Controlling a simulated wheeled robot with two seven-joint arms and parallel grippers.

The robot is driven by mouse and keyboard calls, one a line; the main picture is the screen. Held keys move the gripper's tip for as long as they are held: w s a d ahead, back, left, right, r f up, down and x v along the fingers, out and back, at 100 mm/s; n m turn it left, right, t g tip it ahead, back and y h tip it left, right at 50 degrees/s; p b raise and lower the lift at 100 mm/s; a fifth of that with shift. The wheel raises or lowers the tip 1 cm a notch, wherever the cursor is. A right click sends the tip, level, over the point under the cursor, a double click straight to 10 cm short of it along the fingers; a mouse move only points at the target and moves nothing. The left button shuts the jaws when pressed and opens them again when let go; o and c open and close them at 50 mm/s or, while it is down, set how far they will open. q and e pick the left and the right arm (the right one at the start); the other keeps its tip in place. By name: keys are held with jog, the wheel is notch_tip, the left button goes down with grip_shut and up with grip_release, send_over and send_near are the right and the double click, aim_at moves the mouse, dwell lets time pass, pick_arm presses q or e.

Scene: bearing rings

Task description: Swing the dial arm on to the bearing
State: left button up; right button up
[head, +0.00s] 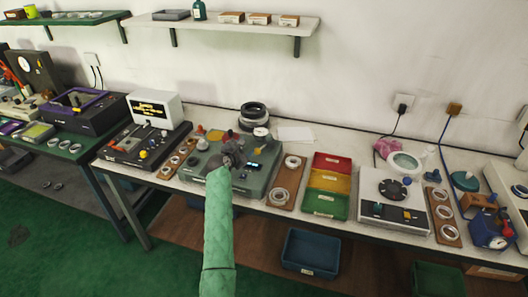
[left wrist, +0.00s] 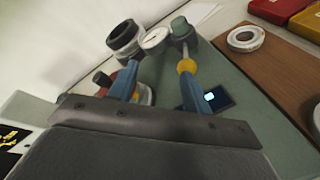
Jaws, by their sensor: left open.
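My left gripper (head: 228,158) is over the grey-green bearing tester (head: 252,180) on the bench. In the left wrist view its two blue fingers (left wrist: 158,82) are apart, with nothing held between them. A rod with a yellow ball knob (left wrist: 187,66) runs from a green-capped post (left wrist: 181,27); the knob is at the tip of the right finger, and I cannot tell if they touch. The round white dial (left wrist: 154,39) is beside the post; it also shows in the head view (head: 261,131). A red and pale round part (left wrist: 142,95) is partly hidden behind the left finger.
Dark rings (left wrist: 124,38) are stacked behind the tester. A brown board with rings (head: 286,185) and red, yellow and green trays (head: 328,186) stand to its right. A black control box (head: 143,146) is to its left. Shelves hang above.

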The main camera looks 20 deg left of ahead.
aim_at(256, 150)
pick_arm(q)
jog(key=shift+s+d+f+n+g+h, duration=0.6)
jog(key=shift+d+f+n+g, duration=0.25)
jog(key=shift+n, duration=0.25)
jog(key=shift+s+d+f+n, duration=0.1)
jog(key=shift+d+n, duration=0.1)
jog(key=shift+n, duration=0.7)
jog(key=shift+w+d+f+p, duration=0.2)
jog(key=shift+w+p, duration=0.1)
jog(key=shift+w, duration=0.3)
jog(key=p+x, duration=0.1)
jog(key=x, duration=0.4)
jog(key=shift+w+p, duration=0.2)
jog(key=shift+p, duration=0.1)
jog(key=shift+w+d+f, duration=0.2)
jog(key=shift+w+f, duration=0.1)
jog(key=shift+w, duration=0.15)
pick_arm(e)
jog(key=s+d+f+g, duration=0.1)
jog(key=s+d+f, duration=0.1)
jog(key=s, duration=0.4)
jog(key=shift+f, duration=0.55)
pick_arm(q)
grip_shut()
pick_arm(e)
jog(key=shift+d, duration=0.15)
